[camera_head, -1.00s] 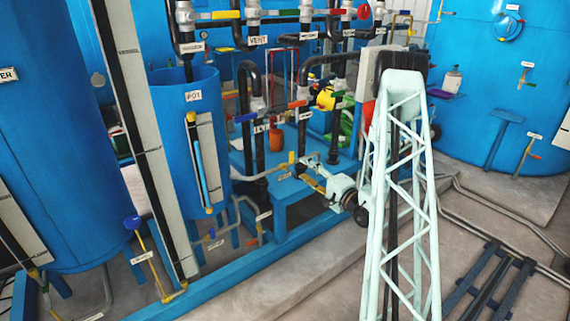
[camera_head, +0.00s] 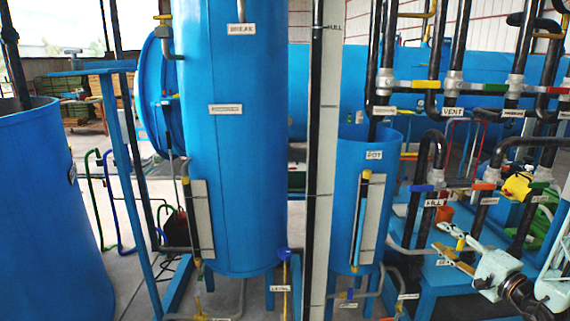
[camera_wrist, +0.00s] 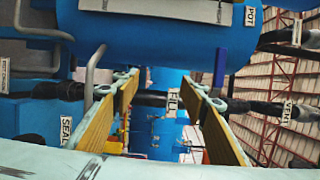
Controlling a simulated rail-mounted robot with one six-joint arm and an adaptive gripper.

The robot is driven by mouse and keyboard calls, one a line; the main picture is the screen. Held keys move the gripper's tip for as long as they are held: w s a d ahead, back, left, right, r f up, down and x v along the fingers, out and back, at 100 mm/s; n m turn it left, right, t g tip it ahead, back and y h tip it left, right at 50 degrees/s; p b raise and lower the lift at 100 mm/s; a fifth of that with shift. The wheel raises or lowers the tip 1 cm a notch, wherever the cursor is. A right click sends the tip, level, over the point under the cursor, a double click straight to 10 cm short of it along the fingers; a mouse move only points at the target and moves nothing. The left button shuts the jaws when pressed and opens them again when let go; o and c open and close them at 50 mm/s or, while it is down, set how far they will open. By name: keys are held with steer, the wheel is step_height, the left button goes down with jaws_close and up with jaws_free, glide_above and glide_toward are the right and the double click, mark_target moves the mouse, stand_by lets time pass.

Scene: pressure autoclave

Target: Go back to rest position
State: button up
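My gripper (camera_head: 446,243) is at the lower right of the head view, in front of the pipes beside the POT tank (camera_head: 374,210). Its two yellow-padded fingers are spread apart in the wrist view (camera_wrist: 168,100), with nothing between them. No held object is visible.
A tall blue tank (camera_head: 235,150) stands left of the POT tank, with a level lever (camera_head: 285,255) at its base. Pipes with coloured valve handles, including the VENT pipe (camera_head: 452,112), crowd the right. Grey floor shows at the left.

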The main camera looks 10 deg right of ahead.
steer(key=s+a+r+n+g+y, duration=0.25)
steer(key=a+r, duration=0.25)
steer(key=a, duration=0.5)
steer(key=s+a+r+n+g+y, duration=0.1)
steer(key=a+r+n+g+y, duration=0.15)
steer(key=a+r, duration=0.6)
steer(key=s+a+r+n+g+y, duration=0.2)
steer(key=a+r+g+y, duration=0.1)
steer(key=a, duration=1)
steer(key=s+a+r+n+g, duration=0.2)
steer(key=s+a+g, duration=0.1)
steer(key=s+a, duration=0.4)
steer(key=s+a+r+n+g, duration=0.2)
steer(key=s+a+r+g, duration=0.1)
steer(key=s+a, duration=0.45)
steer(key=s+a+n+g+h, duration=0.3)
steer(key=s+h, duration=0.3)
steer(key=s, duration=1.3)
steer(key=s+d+r+n+t+h, duration=0.1)
steer(key=s+d+r+t+h, duration=0.2)
steer(key=s+d+h, duration=0.3)
steer(key=s+d+r, duration=0.1)
steer(key=s, duration=0.2)
steer(key=shift+n+p, duration=0.3)
steer(key=shift+n, duration=0.1)
steer(key=shift+d+r, duration=0.1)
steer(key=shift+d, duration=0.1)
